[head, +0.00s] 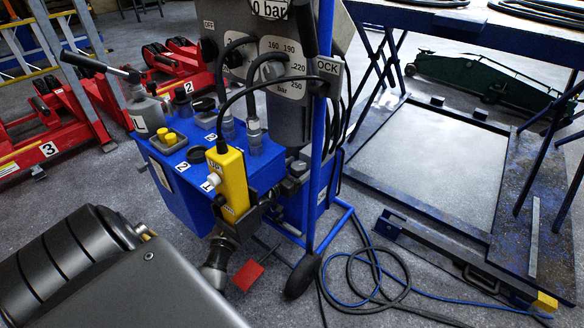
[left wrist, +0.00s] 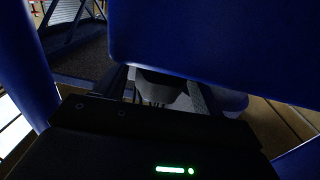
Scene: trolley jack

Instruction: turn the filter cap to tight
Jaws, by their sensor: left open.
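A blue tank unit (head: 200,200) stands left of centre in the head view. Several dark caps sit on its top, including a black cap (head: 196,154) near the front and another (head: 203,104) farther back; I cannot tell for sure which is the filter cap. My left gripper (head: 262,203) is low at the tank's right front side, beside the yellow pendant and below the tank top, apart from the caps. In the left wrist view the fingers (left wrist: 165,92) are apart, with a blue surface (left wrist: 220,50) close above them. My right gripper is not in view.
A yellow pendant (head: 232,180) hangs at the tank's front. A blue upright (head: 322,130) and hanging black cables are right of it. Hoses (head: 375,280) lie coiled on the floor. Red jacks (head: 50,130) stand left; a blue-framed lift (head: 440,170) stands right.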

